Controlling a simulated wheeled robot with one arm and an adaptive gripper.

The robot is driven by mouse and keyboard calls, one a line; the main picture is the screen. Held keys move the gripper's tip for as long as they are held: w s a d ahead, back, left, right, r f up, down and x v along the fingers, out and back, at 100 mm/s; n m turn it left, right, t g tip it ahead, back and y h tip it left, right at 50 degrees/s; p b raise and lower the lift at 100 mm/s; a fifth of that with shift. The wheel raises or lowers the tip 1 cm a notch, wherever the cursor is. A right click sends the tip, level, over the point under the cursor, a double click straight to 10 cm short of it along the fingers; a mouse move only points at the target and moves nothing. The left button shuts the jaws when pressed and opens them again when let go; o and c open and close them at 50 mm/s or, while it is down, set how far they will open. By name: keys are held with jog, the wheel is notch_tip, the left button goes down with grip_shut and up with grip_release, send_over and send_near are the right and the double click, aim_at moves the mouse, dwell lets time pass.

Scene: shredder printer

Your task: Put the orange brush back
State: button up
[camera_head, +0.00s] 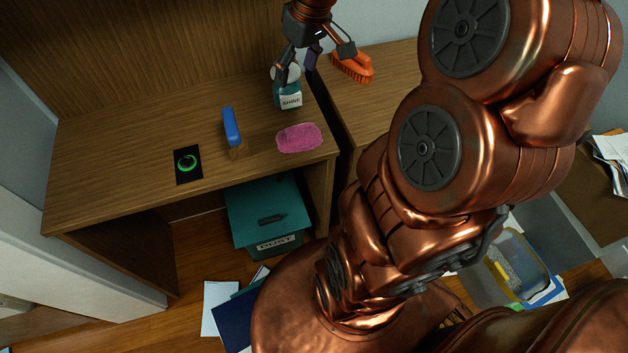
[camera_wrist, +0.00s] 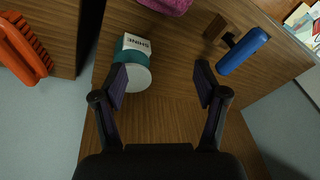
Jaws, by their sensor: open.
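The orange brush (camera_head: 352,67) lies on the right-hand wooden surface in the head view, with its bristles toward the lower right. In the wrist view the brush (camera_wrist: 24,50) is at the upper left edge, outside the jaws. My gripper (camera_head: 313,61) is open above the back right of the left desk, left of the brush. In the wrist view my gripper (camera_wrist: 161,84) has its fingers spread apart with nothing held. A teal and white jar labelled "SHINE" (camera_head: 289,99) stands on the desk under my gripper, and in the wrist view it (camera_wrist: 130,62) shows beside the left finger.
A teal "DUST" bin (camera_head: 265,212) stands below. A dark gap separates the two wooden surfaces. Papers lie on the floor.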

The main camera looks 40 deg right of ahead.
jog(key=s+a+f+g, duration=0.1)
jog(key=s+a+f, duration=0.1)
jog(key=s+a, duration=0.2)
jog(key=s+a+f+m+g+h, duration=0.1)
jog(key=s+a, duration=0.4)
jog(key=s, duration=0.6)
jog(key=s+a+f+m+g, duration=0.1)
jog(key=s+a, duration=0.3)
jog(key=s, duration=0.4)
jog(key=shift+a+f+g+h, duration=0.3)
jog(key=shift+f+g, duration=0.3)
jog(key=shift+f, duration=0.2)
notch_tip(320, 180, up, 11)
jog(key=p, duration=1)
jog(key=shift+w+r+p, duration=0.15)
jog(key=shift+w+p, duration=0.1)
jog(key=shift+p, duration=0.1)
jog(key=shift+c, duration=0.2)
